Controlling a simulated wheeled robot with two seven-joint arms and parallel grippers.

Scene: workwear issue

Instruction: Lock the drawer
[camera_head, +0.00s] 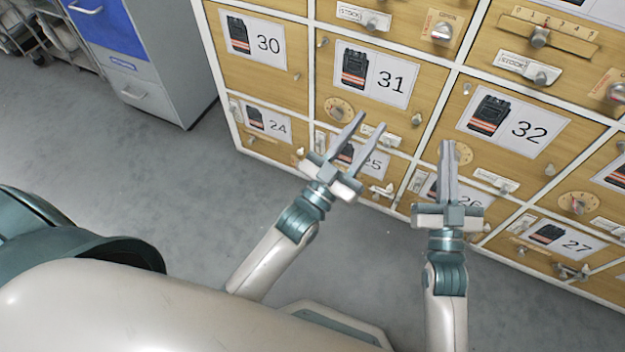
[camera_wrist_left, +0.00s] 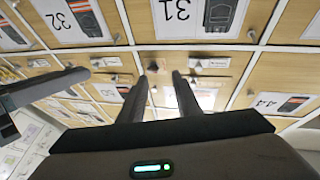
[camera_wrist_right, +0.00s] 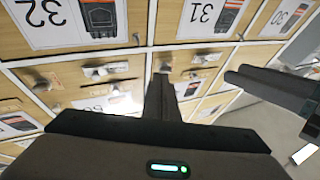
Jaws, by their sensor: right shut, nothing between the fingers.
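The wall of wooden drawers shows numbered labels; which drawer the task means cannot be told. Drawer 31 (camera_head: 425,82) has a round dial (camera_head: 340,108) at lower left and a small knob. Drawer 32 (camera_head: 555,165) is to its right. Drawer 25 (camera_head: 402,172) is partly hidden by my left gripper (camera_head: 371,121), open and empty before it. It also shows in the left wrist view (camera_wrist_left: 158,82). My right gripper (camera_head: 447,143) is shut and empty before drawer 26 (camera_head: 482,222), hiding part of it. It also shows in the right wrist view (camera_wrist_right: 160,82). No drawer visibly stands open.
Knobs, latches and white STOCK plates (camera_head: 491,180) protrude from the drawer fronts. A slider with a number scale (camera_head: 548,33) is at upper right. A grey cabinet with a blue drawer (camera_head: 108,25) stands at upper left. Grey floor (camera_head: 130,175) is clear at left.

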